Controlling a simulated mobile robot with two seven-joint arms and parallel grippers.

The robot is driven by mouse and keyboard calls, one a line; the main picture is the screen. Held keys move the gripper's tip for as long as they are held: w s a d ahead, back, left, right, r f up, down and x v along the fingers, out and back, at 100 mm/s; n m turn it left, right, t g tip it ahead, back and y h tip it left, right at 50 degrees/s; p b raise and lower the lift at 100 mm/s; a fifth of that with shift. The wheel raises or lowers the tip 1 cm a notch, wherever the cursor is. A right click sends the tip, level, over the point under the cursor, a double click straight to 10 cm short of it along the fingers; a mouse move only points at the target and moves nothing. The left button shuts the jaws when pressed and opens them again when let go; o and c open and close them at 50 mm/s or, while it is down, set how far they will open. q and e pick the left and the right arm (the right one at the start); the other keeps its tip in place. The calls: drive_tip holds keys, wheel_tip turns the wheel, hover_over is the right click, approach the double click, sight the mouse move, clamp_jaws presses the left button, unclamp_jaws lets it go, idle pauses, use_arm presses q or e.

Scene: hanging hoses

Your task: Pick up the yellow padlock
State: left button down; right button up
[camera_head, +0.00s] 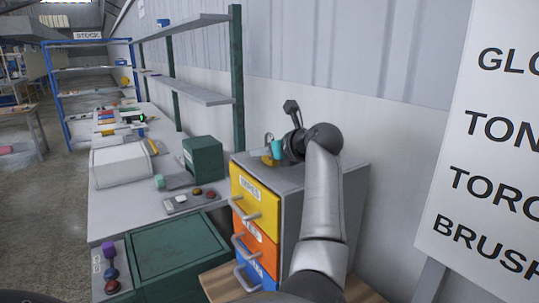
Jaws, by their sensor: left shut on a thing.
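The yellow padlock (268,161) is at the top of the drawer cabinet, near its back left corner. It is small in the head view, and its grey shackle points up. My left gripper (270,153) is at the padlock, at the end of my arm that reaches over the cabinet. It is shut on the padlock. A cyan part beside the padlock covers some of it. I cannot tell whether the padlock touches the cabinet top. My right gripper is not in view.
The grey cabinet (349,172) has yellow, orange and blue drawers with handles. A dark green box (203,158) stands on the workbench to the left. A green shelf post (237,70) rises behind. A white sign (490,150) stands at the right.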

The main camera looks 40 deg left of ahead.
use_arm(q)
drive_tip(key=shift+r, duration=0.2)
idle(0.5)
wheel_tip(320, 180, up, 20)
drive_tip(key=shift+f, duration=0.15)
idle(0.3)
drive_tip(key=shift+s, duration=0.1)
idle(1.1)
